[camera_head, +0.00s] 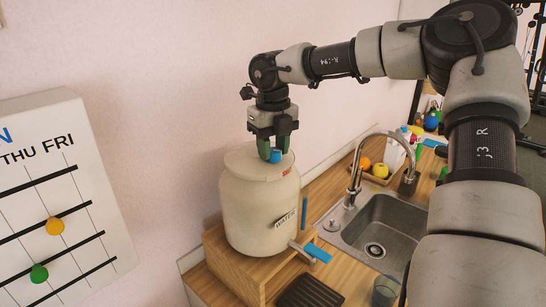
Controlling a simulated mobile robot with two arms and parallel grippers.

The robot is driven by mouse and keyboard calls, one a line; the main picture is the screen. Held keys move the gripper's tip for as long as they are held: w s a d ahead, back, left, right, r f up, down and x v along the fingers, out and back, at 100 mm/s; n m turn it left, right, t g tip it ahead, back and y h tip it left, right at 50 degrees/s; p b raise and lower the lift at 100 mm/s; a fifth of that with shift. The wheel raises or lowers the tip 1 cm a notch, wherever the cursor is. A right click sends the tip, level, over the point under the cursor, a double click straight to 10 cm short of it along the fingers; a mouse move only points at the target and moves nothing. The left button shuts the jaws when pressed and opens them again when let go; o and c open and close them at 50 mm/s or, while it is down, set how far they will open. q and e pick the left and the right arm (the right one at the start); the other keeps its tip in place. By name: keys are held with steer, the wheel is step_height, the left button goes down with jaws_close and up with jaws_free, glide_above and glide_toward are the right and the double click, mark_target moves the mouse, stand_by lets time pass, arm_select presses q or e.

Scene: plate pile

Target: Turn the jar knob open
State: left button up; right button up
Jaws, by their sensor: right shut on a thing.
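A cream water jar (262,212) with a flat lid (244,165) stands upright on a wooden stand on the counter. A tap with a blue lever knob (318,253) sticks out low on the jar's front right side. My right gripper (273,153) points down over the jar's lid. It is shut on a small blue handle (276,157) on top of the lid. The gripper is well above the tap knob. My left gripper is not in view.
A wooden stand (228,264) holds the jar. A dark drip tray (308,292) lies below the tap, with a glass (385,291) to its right. A sink (388,226) with a curved faucet (356,170) is at the right. The wall is close behind the jar.

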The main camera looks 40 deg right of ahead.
steer(key=n+b, duration=0.1)
steer(key=n, duration=0.4)
steer(key=shift+n+b, duration=0.3)
steer(key=shift+b, duration=0.1)
steer(key=n, duration=0.3)
steer(key=shift+a+r, duration=0.1)
steer(key=shift+n, duration=1.8)
steer(key=shift+r, duration=0.1)
steer(key=o, duration=0.9)
